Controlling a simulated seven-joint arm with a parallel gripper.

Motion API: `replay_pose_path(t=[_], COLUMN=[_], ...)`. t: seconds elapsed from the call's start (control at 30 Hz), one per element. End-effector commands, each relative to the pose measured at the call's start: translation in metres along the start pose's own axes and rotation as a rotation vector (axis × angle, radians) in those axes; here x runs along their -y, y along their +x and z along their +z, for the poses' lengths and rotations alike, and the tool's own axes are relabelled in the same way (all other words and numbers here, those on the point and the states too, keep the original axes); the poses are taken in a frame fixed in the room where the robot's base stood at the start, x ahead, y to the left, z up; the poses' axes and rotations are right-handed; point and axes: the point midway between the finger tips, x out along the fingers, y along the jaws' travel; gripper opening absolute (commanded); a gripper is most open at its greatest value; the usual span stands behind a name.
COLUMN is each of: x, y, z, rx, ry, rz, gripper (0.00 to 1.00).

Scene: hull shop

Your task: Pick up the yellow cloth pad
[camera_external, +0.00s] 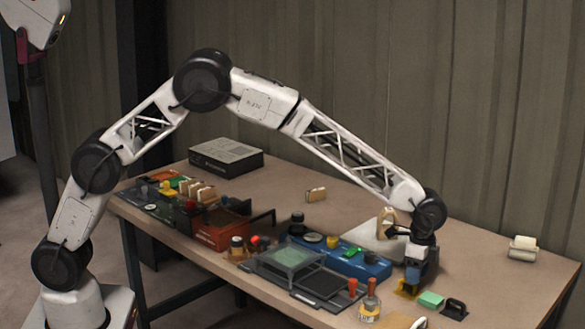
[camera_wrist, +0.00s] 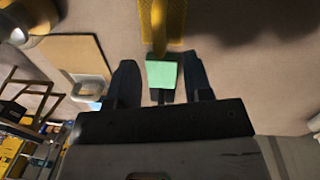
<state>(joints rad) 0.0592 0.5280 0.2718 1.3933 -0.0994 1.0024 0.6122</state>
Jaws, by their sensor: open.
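A yellow pad (camera_external: 406,290) lies on the bench, partly hidden by my gripper (camera_external: 415,281). In the wrist view, a yellow textured strip (camera_wrist: 174,24), likely the same pad, lies beyond the fingertips. My gripper (camera_wrist: 160,64) points down low over the bench in the external view, its jaws apart. A mint-green block (camera_external: 431,299) lies just right of the yellow pad. In the wrist view the green block (camera_wrist: 162,75) shows in line with the gap between the fingers. I cannot tell whether the fingers touch anything.
A black object (camera_external: 454,309) sits right of the green block. A small bottle (camera_external: 370,303) and a dark tray (camera_external: 321,286) stand to the left. A blue case (camera_external: 355,262) lies behind them. A pale roll (camera_external: 523,248) is at the far right, with bare bench around it.

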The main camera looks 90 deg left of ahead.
Motion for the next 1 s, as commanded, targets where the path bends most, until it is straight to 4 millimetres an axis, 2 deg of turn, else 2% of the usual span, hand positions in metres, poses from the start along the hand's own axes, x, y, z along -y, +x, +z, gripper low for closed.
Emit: replay_pose_path(t=[0.2, 0.4, 1.0], x=[0.001, 0.001, 0.001], y=[0.025, 0.041, 0.042], z=[-0.001, -0.001, -0.001], rx=[0.002, 0.001, 0.0], ry=[0.0, 0.0, 0.0], rz=[0.001, 0.001, 0.0], gripper=[0.46, 0.46, 0.45])
